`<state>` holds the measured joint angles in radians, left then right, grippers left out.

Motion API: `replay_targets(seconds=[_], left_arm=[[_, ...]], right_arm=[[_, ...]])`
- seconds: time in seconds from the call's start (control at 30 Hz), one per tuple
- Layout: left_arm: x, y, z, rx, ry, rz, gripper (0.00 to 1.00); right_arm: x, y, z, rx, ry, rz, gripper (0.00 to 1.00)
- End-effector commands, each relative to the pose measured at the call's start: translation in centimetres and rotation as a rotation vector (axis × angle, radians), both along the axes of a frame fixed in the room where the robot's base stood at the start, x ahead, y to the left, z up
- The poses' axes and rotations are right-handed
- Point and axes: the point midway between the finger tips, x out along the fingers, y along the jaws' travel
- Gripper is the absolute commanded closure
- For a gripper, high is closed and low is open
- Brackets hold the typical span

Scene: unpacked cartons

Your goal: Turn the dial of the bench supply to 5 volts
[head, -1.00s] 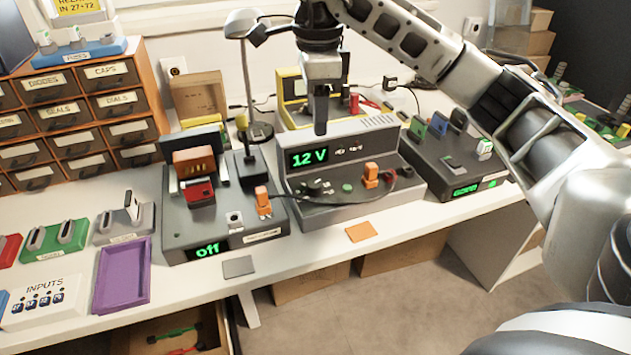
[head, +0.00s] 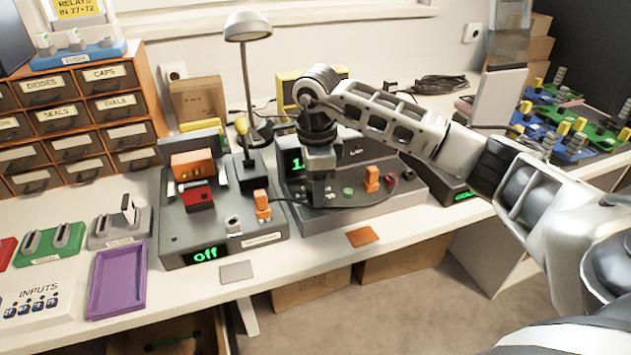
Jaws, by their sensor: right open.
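The bench supply (head: 365,209) is the grey box in the middle of the bench. Its green display (head: 293,160) is mostly hidden behind my right gripper, with only a "1" showing. My right gripper (head: 319,203) points down at the left part of the supply's front panel, over the spot of the dial. The dial is hidden behind the fingers, and I cannot tell whether they touch it. The jaws are open. An orange plug (head: 371,178) and a green button (head: 348,192) sit to the right of the gripper. My left gripper is not in view.
A grey tester (head: 222,251) reading "off" stands just left of the supply, with a desk lamp (head: 248,27) behind. A cable runs from its orange plug (head: 262,204) across the supply. A purple tray (head: 117,278) and drawer cabinet (head: 75,118) are at left.

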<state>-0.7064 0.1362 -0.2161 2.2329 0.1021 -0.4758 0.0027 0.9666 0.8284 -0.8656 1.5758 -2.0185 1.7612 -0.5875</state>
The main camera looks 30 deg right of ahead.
Motion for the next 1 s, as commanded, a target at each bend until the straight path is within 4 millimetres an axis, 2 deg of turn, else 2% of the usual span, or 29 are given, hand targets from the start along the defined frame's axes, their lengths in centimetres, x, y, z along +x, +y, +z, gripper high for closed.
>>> replay_targets(seconds=[0.2,0.23,0.37,0.4,0.77,1.0], left_arm=[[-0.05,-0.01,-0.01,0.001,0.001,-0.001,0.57],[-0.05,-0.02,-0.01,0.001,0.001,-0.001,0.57],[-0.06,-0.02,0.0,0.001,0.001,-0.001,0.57],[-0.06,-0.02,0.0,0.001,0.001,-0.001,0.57],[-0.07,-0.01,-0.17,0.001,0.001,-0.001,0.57],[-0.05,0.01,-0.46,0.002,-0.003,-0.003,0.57]], right_arm=[[0.01,0.02,-0.03,0.0,0.0,0.0,0.48],[0.01,0.02,-0.03,0.0,0.0,0.0,0.54],[0.01,0.02,-0.01,0.0,0.0,0.001,0.9],[0.0,0.02,0.0,0.0,0.0,0.001,0.93],[0.05,-0.01,0.02,0.0,-0.001,0.046,0.93],[0.1,-0.09,0.02,-0.001,-0.002,0.192,0.93]])
